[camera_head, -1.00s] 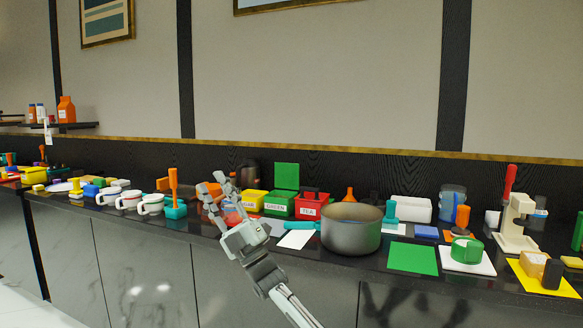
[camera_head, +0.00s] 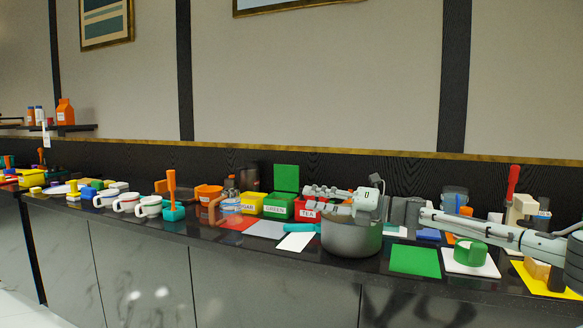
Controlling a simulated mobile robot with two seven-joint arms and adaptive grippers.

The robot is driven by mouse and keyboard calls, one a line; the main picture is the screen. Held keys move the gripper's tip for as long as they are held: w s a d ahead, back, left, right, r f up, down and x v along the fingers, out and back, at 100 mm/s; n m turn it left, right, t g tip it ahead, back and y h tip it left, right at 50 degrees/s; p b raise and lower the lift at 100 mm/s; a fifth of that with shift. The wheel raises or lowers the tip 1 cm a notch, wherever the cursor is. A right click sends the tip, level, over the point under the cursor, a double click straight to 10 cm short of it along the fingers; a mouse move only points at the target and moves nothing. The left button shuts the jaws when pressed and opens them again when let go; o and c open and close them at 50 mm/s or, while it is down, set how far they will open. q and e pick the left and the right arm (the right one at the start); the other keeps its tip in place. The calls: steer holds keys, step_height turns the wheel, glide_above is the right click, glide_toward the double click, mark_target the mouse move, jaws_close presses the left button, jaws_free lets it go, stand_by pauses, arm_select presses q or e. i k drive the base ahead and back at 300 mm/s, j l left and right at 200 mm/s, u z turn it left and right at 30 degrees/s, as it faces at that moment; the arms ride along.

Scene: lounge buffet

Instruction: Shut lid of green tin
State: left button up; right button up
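The green tin (camera_head: 267,211), labelled "GREEN", stands on the counter in the middle of the head view. Its green lid (camera_head: 286,178) stands upright at the back, so the tin is open. My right gripper (camera_head: 309,191) points left above the grey pot and the red tea tin, a little to the right of the green lid and apart from it. Its fingers are seen nearly edge-on, so their opening is unclear; no held object shows. My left gripper is not in view.
A yellow sugar tin (camera_head: 253,201) stands left of the green tin, and a red tea tin (camera_head: 301,214) right of it, partly hidden by my gripper. The grey pot (camera_head: 351,241) stands in front right. A white card (camera_head: 296,242) lies in front.

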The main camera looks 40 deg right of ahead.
mark_target(287, 177)
steer(key=i+l, duration=0.35)
steer(key=l, duration=0.15)
steer(key=i+l, duration=0.75)
steer(key=l, duration=0.2)
